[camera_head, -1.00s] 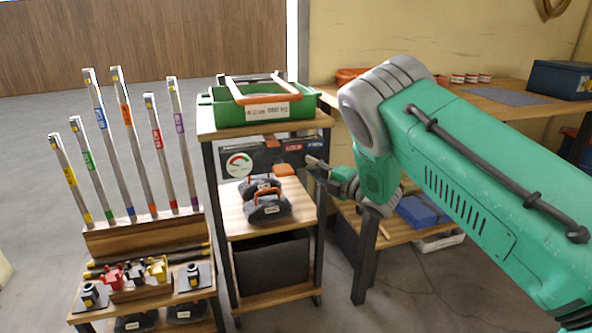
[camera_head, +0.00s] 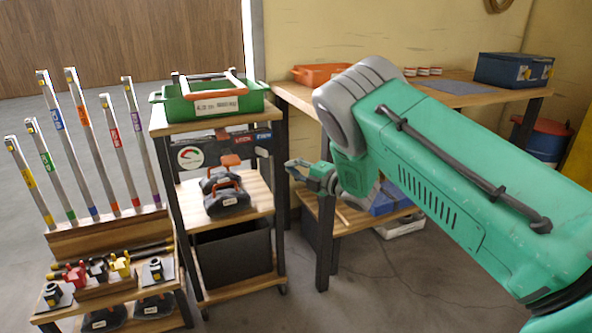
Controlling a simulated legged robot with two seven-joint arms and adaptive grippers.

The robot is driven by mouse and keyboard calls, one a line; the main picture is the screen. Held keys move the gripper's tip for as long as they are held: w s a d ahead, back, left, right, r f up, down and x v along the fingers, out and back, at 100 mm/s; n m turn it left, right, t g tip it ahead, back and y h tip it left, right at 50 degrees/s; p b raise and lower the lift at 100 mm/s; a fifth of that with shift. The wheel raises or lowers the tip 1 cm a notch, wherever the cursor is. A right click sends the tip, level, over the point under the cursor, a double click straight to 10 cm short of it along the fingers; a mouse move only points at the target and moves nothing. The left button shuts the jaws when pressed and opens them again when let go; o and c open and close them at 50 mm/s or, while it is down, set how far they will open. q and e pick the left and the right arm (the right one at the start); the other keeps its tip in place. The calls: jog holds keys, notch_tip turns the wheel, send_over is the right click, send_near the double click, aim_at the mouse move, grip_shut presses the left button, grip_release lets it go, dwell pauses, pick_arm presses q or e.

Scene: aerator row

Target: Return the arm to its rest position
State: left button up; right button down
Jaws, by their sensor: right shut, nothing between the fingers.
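My right arm comes in from the right, large and green with a grey elbow, and covers part of the scene. Its gripper (camera_head: 293,168) shows small beyond the elbow, shut and empty, pointing left. It is between the trolley (camera_head: 185,128) and the workbench (camera_head: 286,93), in front of the bench's near leg in the picture. Whether it touches anything is hard to tell, but nothing is held. My left arm and gripper are out of the frame.
The trolley carries a green crate (camera_head: 172,107) on top and black tools with orange parts (camera_head: 228,197) on its middle shelf. A blue box (camera_head: 513,70) sits on the bench. Floor is open at the lower middle.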

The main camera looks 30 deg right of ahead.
jog(key=s+a+f+m+g+h+p, duration=0.2)
jog(key=s+f+m+g+h, duration=0.15)
jog(key=s+f+m, duration=0.5)
jog(key=s+a+f+m+g+h+p, duration=0.25)
jog(key=s+f+m+g, duration=0.2)
jog(key=s+f, duration=0.6)
pick_arm(q)
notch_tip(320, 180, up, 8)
jog(key=p, duration=0.3)
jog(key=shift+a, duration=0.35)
pick_arm(e)
jog(key=s+a+m+g, duration=0.4)
jog(key=s, duration=1.1)
jog(key=s+a+m+g, duration=0.4)
jog(key=s, duration=1.1)
jog(key=shift+s+a+r, duration=0.15)
jog(key=shift+s, duration=0.2)
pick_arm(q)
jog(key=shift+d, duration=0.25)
pick_arm(e)
jog(key=shift+w+d, duration=0.1)
jog(key=shift+d, duration=0.2)
pick_arm(q)
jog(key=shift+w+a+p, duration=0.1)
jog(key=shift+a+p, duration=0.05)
jog(key=shift+p, duration=0.15)
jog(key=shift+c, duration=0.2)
pick_arm(e)
jog(key=shift+a, duration=0.15)
